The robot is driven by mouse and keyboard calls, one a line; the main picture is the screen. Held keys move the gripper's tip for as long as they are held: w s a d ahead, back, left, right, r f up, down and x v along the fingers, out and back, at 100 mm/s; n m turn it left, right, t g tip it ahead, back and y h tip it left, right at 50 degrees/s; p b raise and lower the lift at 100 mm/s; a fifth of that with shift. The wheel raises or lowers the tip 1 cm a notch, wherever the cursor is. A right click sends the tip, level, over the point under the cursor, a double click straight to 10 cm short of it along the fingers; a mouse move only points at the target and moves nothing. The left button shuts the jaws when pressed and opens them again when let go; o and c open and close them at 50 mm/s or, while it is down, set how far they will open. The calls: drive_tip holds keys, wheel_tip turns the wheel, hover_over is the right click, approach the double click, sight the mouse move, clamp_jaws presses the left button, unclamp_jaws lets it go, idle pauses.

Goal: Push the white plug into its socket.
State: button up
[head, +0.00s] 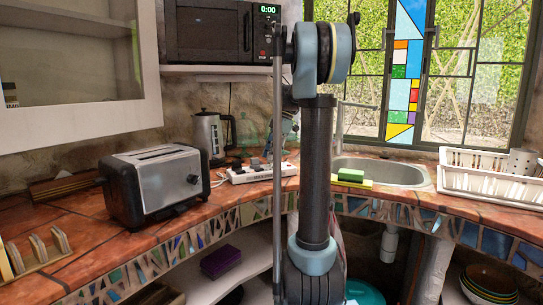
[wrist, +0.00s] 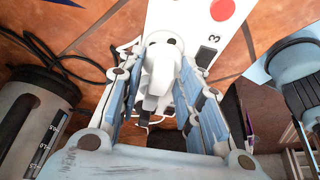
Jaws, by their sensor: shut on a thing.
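The white plug (wrist: 161,72) sits between the fingers of my gripper (wrist: 163,60) in the wrist view, and the fingers are shut on it. Its far end points toward the white power strip (wrist: 185,22), which has a red round switch and a number 3. The contact between plug and strip is hidden, so I cannot tell whether the prongs are in a socket. In the head view the power strip (head: 250,174) lies on the tiled counter, and my arm blocks part of the area beside it. The plug cannot be made out there.
A toaster (head: 155,184) stands left of the strip. A metal kettle (head: 208,136) stands behind it and also shows close at left in the wrist view (wrist: 28,115). A dark cable (wrist: 55,65) runs beside the gripper. A sink (head: 385,172) and dish rack (head: 490,178) are at right.

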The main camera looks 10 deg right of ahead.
drive_tip(key=shift+f, duration=0.8)
idle(0.5)
drive_tip(key=o, duration=1.1)
drive_tip(key=shift+c, duration=0.2)
drive_tip(key=shift+r, duration=0.1)
drive_tip(key=v, duration=1.2)
drive_tip(key=s+a+f+m+t+h, duration=0.1)
drive_tip(key=s+a+f+m, duration=0.1)
drive_tip(key=s+f+m, duration=0.6)
drive_tip(key=s+a+f+m+t+h, duration=0.1)
drive_tip(key=s+a+f+m, duration=0.3)
drive_tip(key=s, duration=0.9)
drive_tip(key=s+d+f+m+h, duration=0.1)
drive_tip(key=s+f+m, duration=0.3)
drive_tip(key=s+f, duration=0.3)
drive_tip(key=s+f+m+t+h, duration=0.1)
drive_tip(key=s+f+m, duration=0.3)
drive_tip(key=s+f, duration=0.4)
wheel_tip(320, 180, down, 5)
drive_tip(key=shift+d+f+m, duration=0.15)
drive_tip(key=shift+d+m, duration=0.2)
drive_tip(key=shift+m, duration=0.05)
